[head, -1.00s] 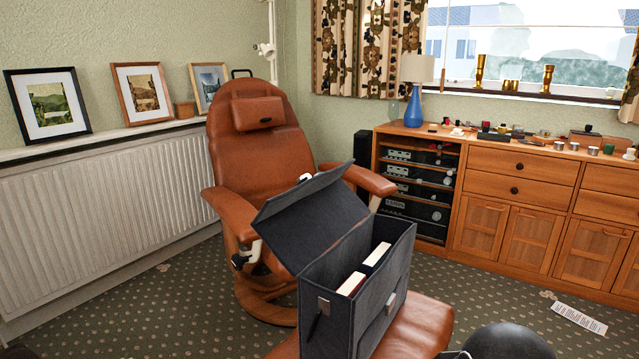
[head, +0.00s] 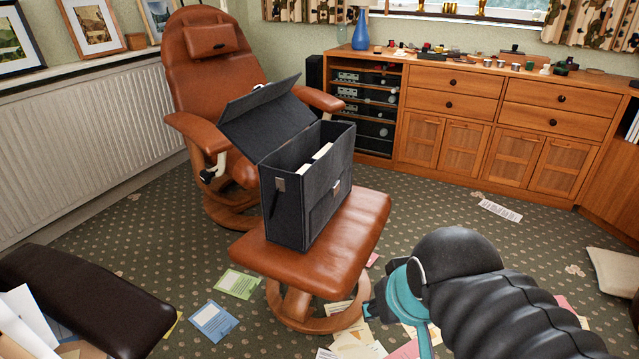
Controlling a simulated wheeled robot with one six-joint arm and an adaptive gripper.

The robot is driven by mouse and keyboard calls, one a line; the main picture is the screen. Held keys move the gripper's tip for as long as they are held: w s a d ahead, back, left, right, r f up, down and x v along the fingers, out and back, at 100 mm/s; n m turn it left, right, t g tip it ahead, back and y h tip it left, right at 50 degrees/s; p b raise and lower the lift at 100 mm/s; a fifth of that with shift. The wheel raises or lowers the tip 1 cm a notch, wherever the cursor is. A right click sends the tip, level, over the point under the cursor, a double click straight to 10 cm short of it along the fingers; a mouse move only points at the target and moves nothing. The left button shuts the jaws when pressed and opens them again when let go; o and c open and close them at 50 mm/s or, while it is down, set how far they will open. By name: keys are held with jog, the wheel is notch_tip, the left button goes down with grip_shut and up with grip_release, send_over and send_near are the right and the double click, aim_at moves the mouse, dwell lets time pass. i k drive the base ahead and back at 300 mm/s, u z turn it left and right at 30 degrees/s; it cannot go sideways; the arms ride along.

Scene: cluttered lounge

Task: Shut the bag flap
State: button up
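The bag (head: 309,190) is a dark grey briefcase standing upright on the brown leather footstool (head: 345,232). Its flap (head: 262,112) is open, raised and tilted back to the left over the chair side, so the top of the bag is uncovered. Pale-edged books (head: 318,156) show inside. My black ribbed arm with a teal ring is at the lower right, in front of the footstool and apart from the bag. I cannot make out my gripper's fingers.
A brown leather recliner (head: 218,95) stands behind the bag. A wooden cabinet (head: 480,120) lines the back wall. Papers (head: 238,283) are scattered on the floor around the footstool. A dark padded seat (head: 85,300) is at the lower left. Patterned carpet right of the footstool is partly open.

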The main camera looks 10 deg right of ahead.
aim_at(258, 122)
jog(key=u, duration=0.2)
jog(key=i, duration=1.15)
jog(key=z, duration=0.4)
jog(key=k, duration=0.5)
jog(key=u, duration=1.2)
jog(key=k, duration=1)
jog(key=z, duration=0.9)
jog(key=i, duration=0.5)
